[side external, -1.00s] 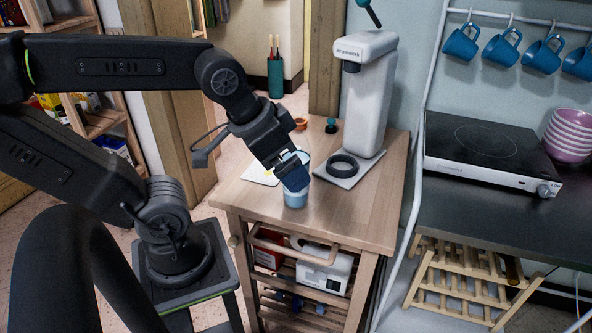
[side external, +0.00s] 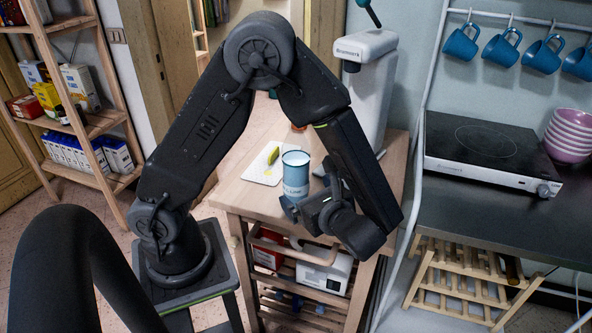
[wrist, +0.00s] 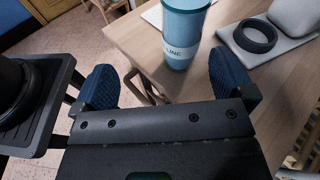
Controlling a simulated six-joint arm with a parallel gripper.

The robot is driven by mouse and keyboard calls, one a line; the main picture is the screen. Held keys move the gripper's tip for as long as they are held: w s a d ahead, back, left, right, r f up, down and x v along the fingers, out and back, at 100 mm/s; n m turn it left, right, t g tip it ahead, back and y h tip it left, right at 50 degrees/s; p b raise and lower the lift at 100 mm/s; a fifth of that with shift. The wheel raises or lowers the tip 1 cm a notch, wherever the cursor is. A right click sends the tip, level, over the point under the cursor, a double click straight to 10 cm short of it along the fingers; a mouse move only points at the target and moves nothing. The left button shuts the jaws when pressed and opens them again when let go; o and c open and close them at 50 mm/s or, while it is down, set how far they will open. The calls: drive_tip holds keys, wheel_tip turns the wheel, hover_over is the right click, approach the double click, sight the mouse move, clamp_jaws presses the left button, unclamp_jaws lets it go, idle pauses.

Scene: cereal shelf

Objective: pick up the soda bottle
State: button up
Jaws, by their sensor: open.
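In the wrist view the tumbler (wrist: 185,32) is cut off by the top edge and appears beyond my fingers, closer to the right one. My gripper (side external: 309,192) is at the cart's front edge, low beside the tumbler. In the wrist view my gripper (wrist: 166,70) has its blue fingers wide apart, with nothing held between them.
A white coffee machine (side external: 375,85) stands at the back of the cart. A white board with a yellow item (side external: 273,155) lies behind the tumbler. A black ring (wrist: 255,36) sits on a grey base at right. A shelf (side external: 108,118) with boxes stands at left.

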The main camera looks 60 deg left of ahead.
sight(296, 166)
drive_tip(key=w+a+m, duration=0.1)
drive_tip(key=a, duration=0.3)
drive_tip(key=w+a+f+m+t+y, duration=0.1)
drive_tip(key=a, duration=0.3)
drive_tip(key=a+f+m+t+y, duration=0.1)
drive_tip(key=a, duration=0.3)
drive_tip(key=shift+w+a, duration=0.3)
drive_tip(key=shift+w, duration=0.1)
drive_tip(key=c, duration=1)
drive_tip(key=shift+c, duration=0.5)
